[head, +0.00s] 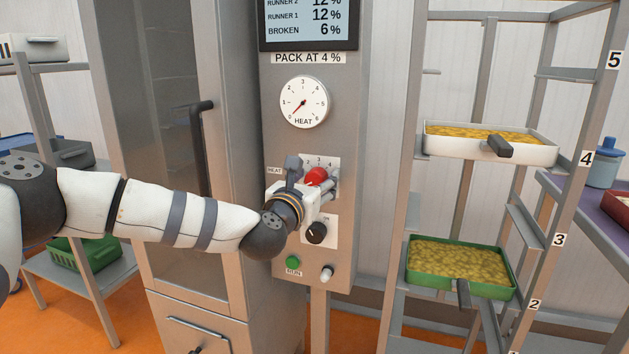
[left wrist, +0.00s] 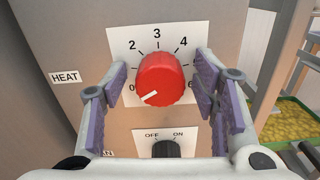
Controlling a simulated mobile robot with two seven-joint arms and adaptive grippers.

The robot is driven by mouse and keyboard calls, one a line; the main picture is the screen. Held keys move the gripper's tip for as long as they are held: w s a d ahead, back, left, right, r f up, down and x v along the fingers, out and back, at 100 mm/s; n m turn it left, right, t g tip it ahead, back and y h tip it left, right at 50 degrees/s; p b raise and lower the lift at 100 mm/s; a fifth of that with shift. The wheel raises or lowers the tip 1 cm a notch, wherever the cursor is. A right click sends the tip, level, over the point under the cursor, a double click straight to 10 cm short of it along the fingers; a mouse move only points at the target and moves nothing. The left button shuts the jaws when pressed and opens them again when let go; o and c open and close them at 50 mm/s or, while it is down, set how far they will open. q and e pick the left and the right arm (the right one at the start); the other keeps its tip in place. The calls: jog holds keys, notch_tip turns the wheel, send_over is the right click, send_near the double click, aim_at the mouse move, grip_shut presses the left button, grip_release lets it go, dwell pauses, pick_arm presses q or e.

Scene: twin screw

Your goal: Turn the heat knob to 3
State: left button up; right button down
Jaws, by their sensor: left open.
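The red heat knob (left wrist: 160,78) sits on a white plate numbered from 0 up, with 3 at the top. Its white mark points to the lower left, near the 0. The knob also shows in the head view (head: 316,177), partly covered by my left gripper (head: 314,190). In the left wrist view my left gripper (left wrist: 161,68) is open, one purple-padded finger on each side of the knob, with gaps visible between pads and knob. The round HEAT dial (head: 304,102) above has its red needle at the lower left, near 0. My right gripper is not in view.
Below the heat knob is a black OFF/ON knob (head: 316,232), then a green button (head: 292,262) and a pale knob (head: 327,272). A black door handle (head: 201,147) is left of the panel. A rack on the right holds a white tray (head: 545,156) and a green tray (head: 416,280).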

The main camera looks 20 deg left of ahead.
pick_arm(q)
jog(key=c, duration=1.2)
jog(key=shift+o, duration=0.2)
